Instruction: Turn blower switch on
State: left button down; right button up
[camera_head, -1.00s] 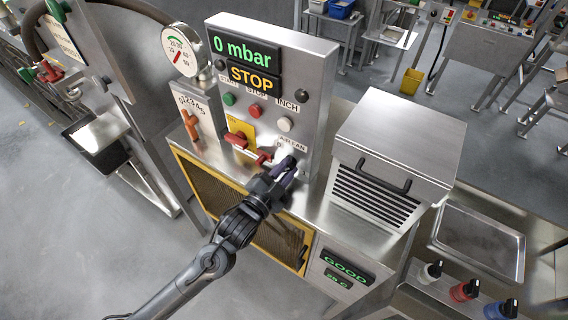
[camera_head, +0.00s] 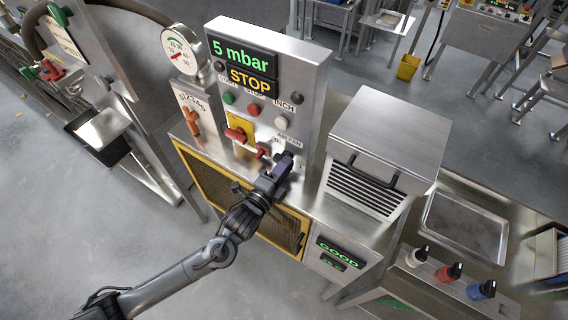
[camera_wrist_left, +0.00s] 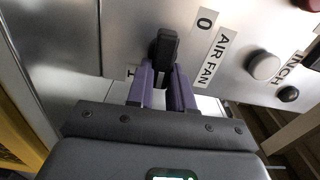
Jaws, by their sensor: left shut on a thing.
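The blower switch is a black knob (camera_wrist_left: 164,47) on the grey steel panel, next to a label reading AIR FAN (camera_wrist_left: 216,58). A 0 mark (camera_wrist_left: 204,20) and a partly hidden I mark (camera_wrist_left: 132,72) lie on opposite sides of it. My left gripper (camera_wrist_left: 164,82) has its purple fingers on either side of the knob's lower part and is shut on it. In the head view my left gripper (camera_head: 284,163) hides the knob at the panel's lower right. My right gripper is not in view.
The panel's display (camera_head: 242,50) reads 5 mbar, with STOP (camera_head: 251,83) below it. A red handle (camera_head: 236,135) sits left of my gripper, and a white button (camera_head: 281,123) above. A steel box (camera_head: 388,135) with a vented front stands to the right.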

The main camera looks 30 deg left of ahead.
pick_arm(q)
jog(key=shift+f+m, duration=0.1)
jog(key=shift+m, duration=0.2)
jog(key=c, duration=1)
grip_release()
jog(key=s+a+b, duration=0.1)
jog(key=s, duration=0.9)
jog(key=shift+s+b, duration=0.35)
jog(key=shift+a, duration=0.1)
